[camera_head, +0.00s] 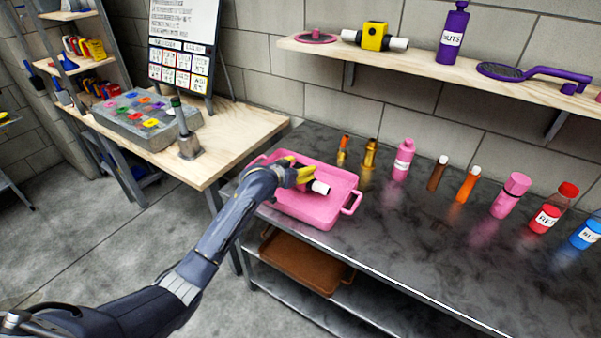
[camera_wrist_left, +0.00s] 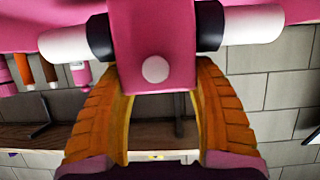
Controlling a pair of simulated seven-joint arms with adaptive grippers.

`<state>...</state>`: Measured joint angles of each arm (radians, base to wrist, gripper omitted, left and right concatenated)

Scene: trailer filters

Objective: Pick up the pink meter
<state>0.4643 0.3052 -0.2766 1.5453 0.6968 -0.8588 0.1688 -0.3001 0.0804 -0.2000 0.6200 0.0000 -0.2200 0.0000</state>
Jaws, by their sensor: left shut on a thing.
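The pink meter (camera_wrist_left: 152,35) has a pink body with black collars and white pipe ends. In the left wrist view it sits between the two orange fingers of my left gripper (camera_wrist_left: 158,88), which is shut on it. In the head view my left gripper (camera_head: 303,178) is over the pink tray (camera_head: 350,207) on the dark table. There it hides most of the meter, and a white end (camera_head: 320,187) sticks out to the right. I cannot tell whether the meter touches the tray. My right gripper is not in view.
Several bottles, including a pink one (camera_head: 403,160), stand along the table's back. A wall shelf (camera_head: 420,67) above holds a yellow meter (camera_head: 375,37) and a purple bottle (camera_head: 453,34). The table's front right is clear.

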